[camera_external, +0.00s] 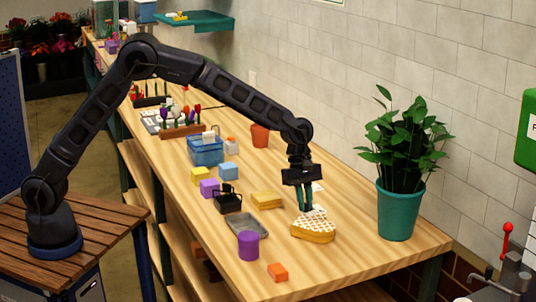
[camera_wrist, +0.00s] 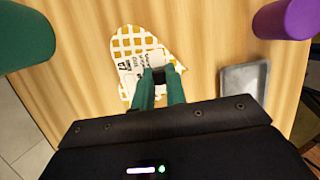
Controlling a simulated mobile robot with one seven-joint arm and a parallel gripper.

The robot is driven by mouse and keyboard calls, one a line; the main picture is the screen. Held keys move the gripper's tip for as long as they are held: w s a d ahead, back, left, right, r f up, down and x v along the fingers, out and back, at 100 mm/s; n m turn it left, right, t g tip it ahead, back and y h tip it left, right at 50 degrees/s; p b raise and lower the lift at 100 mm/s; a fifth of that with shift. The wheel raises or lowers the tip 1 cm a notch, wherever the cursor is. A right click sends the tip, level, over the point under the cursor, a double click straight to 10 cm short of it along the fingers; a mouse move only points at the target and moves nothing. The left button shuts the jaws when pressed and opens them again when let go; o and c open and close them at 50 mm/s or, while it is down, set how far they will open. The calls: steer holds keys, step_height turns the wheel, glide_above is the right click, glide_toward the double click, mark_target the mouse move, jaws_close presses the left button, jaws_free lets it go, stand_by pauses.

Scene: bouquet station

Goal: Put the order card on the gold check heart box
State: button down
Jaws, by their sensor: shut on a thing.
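The gold check heart box (camera_external: 313,232) lies on the wooden table near its right side, with a white and gold checked lid. It also shows in the wrist view (camera_wrist: 127,43), straight below the fingers. My gripper (camera_external: 304,208) points down over the back part of the box. Its green fingers (camera_wrist: 158,84) are shut on the white order card (camera_wrist: 130,68), which has dark print. The card overlaps the box's middle in the wrist view. I cannot tell whether the card touches the lid. The fingers hide part of the card.
A grey tray (camera_external: 249,226), a purple cylinder (camera_external: 248,246), a yellow block (camera_external: 266,200) and a black basket (camera_external: 228,201) stand left of the box. An orange block (camera_external: 278,272) lies in front. A plant in a teal pot (camera_external: 398,210) stands right.

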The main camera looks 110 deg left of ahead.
steer(key=shift+f, duration=1.7)
steer(key=shift+f, duration=0.1)
steer(key=c, duration=1.4)
jaws_free()
steer(key=shift+c, duration=0.2)
